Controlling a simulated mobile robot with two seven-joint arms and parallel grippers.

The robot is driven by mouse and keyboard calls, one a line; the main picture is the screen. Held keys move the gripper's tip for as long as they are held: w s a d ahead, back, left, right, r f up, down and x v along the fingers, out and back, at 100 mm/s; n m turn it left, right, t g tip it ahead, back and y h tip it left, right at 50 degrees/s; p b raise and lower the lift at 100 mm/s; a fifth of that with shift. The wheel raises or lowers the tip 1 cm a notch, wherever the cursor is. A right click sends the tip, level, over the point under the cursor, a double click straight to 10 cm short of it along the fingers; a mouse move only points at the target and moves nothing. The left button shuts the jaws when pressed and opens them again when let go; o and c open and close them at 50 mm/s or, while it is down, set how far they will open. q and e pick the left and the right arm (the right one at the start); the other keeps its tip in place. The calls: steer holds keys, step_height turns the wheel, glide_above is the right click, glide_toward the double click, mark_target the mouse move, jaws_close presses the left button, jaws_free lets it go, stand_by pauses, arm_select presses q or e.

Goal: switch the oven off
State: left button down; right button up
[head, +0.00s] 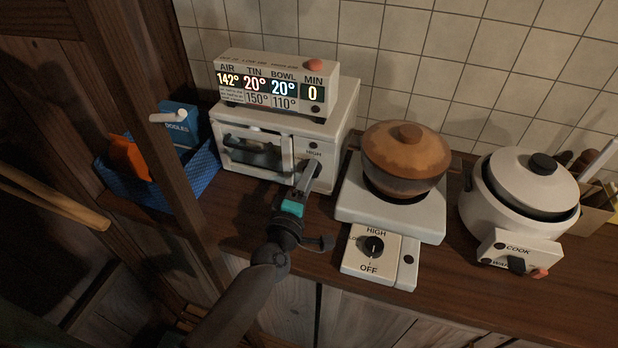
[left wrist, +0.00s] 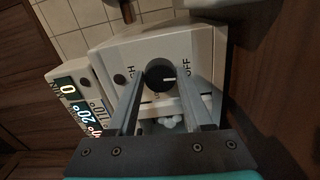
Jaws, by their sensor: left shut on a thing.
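The oven (head: 228,152) is a small white box with a glass door, on the counter against the tiled wall. Its control panel is at the right of its front, with HIGH lettering visible in the head view. My left gripper (head: 307,178) is at this panel and hides the knob there. In the left wrist view the round black oven knob (left wrist: 160,75) sits between the fingers of my left gripper (left wrist: 163,88), which is shut on it. The knob's white mark points right, toward the word OFF. My right gripper is not in view.
A display box (head: 275,82) on the oven reads AIR 142°, TIN 20°, BOWL 20°, MIN 0. Right of the oven, a lidded brown pot (head: 405,155) stands on a hot plate (head: 390,215) with its own knob. A rice cooker (head: 515,205) is farther right. A wooden post (head: 150,130) stands left.

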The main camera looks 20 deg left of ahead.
arm_select(q)
steer(key=shift+n, duration=0.6)
steer(key=shift+c, duration=1.6)
jaws_free()
steer(key=s, duration=1.5)
steer(key=shift+s+a, duration=0.15)
steer(key=shift+a, duration=0.1)
